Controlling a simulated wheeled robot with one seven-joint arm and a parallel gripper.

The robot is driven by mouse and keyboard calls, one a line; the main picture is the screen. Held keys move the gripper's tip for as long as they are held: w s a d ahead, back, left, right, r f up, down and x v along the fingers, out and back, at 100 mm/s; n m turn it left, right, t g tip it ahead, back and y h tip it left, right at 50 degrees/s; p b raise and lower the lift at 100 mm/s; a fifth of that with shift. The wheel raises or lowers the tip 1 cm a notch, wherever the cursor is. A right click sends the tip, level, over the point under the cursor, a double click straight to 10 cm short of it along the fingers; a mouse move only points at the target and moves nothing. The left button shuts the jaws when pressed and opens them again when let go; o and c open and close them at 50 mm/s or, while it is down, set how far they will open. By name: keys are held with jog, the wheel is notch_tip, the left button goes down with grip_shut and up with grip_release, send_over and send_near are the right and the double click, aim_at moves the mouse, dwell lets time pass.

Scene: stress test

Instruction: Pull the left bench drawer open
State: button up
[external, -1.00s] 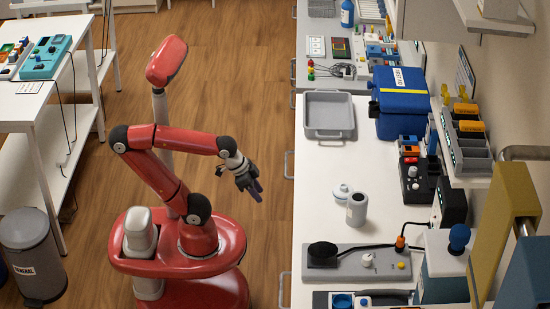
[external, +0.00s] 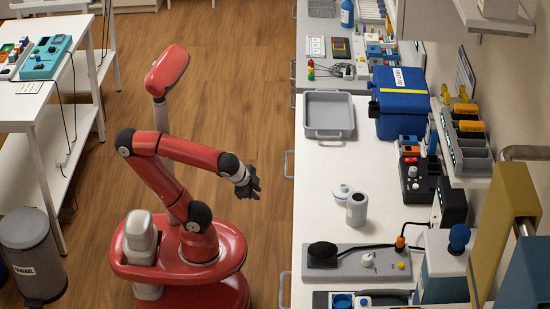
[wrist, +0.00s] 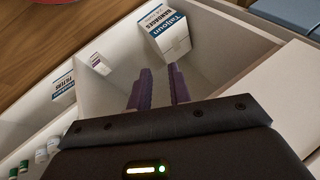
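My gripper (external: 255,193) is to the left of the white bench (external: 334,171), over the wooden floor and apart from the bench edge in the external view. In the wrist view its two purple fingers (wrist: 159,82) are parted, with nothing visible between them. Grey bar handles show along the bench's left edge, one in the middle (external: 289,164) and one nearer the camera (external: 284,290). The drawer fronts are hidden from above. The wrist view shows a white, open-topped, divided compartment (wrist: 108,100) below the fingers; I cannot tell which drawer it is.
The compartment holds a white-and-blue box (wrist: 165,32), another labelled box (wrist: 64,90) and small white-capped bottles (wrist: 41,155). A grey tray (external: 329,134) and a grey canister (external: 356,211) stand on the bench. Floor between my arm and the bench is clear.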

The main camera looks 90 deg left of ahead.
jog(key=w+a+m+t+y+b, duration=0.2)
jog(key=y+b, duration=0.1)
jog(key=y, duration=0.2)
jog(key=m+t+y+b, duration=0.3)
jog(key=t+y+b, duration=0.15)
jog(key=t, duration=0.25)
send_near(286, 164)
jog(key=x, duration=1)
jog(key=shift+f, duration=0.3)
grip_shut()
